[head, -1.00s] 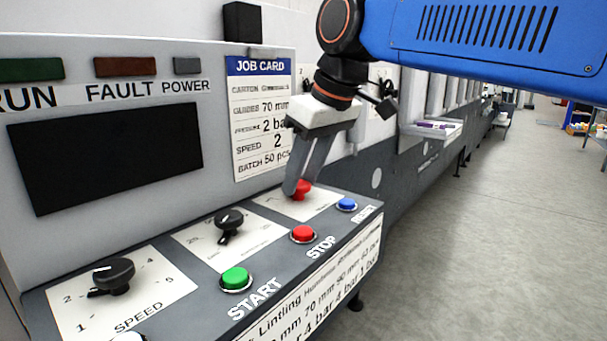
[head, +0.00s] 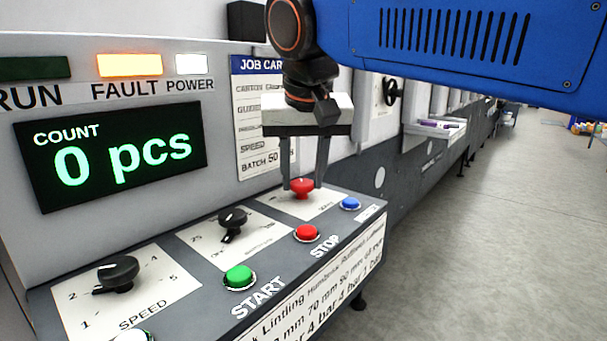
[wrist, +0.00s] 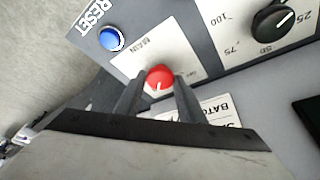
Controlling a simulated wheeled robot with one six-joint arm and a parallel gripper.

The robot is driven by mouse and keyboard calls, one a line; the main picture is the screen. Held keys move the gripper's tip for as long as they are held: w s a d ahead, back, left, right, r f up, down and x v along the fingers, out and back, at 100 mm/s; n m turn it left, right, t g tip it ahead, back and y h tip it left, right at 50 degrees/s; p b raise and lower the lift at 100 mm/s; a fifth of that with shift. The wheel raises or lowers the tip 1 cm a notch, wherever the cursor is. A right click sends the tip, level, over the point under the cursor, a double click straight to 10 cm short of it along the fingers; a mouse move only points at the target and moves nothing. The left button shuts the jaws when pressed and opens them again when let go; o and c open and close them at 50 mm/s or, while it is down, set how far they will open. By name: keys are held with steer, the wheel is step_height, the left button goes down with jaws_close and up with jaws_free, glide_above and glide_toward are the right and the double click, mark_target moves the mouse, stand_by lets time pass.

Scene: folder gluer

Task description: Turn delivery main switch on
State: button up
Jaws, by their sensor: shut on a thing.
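The main switch is a red rotary knob (head: 301,187) on a white plate at the back right of the sloped panel. In the wrist view the red knob (wrist: 160,78) sits between my fingertips, and its plate reads MAIN. My gripper (head: 302,184) comes down from above and is shut on the knob, one finger on each side. The knob's small white mark points toward the lower side in the wrist view. The POWER lamp (head: 192,64) is lit white, the FAULT lamp (head: 130,65) glows orange, and the display (head: 112,155) reads COUNT 0 pcs.
Near the knob are the blue RESET button (head: 350,203), red STOP button (head: 306,233) and green START button (head: 239,277). Two black dials, the SPEED dial (head: 118,272) and another dial (head: 233,222), are further left. Open floor lies to the right.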

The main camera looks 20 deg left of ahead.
stand_by(0.3)
steer(key=o, duration=1)
steer(key=v, duration=1.7)
steer(key=shift+a+r, duration=0.1)
steer(key=shift+r, duration=0.1)
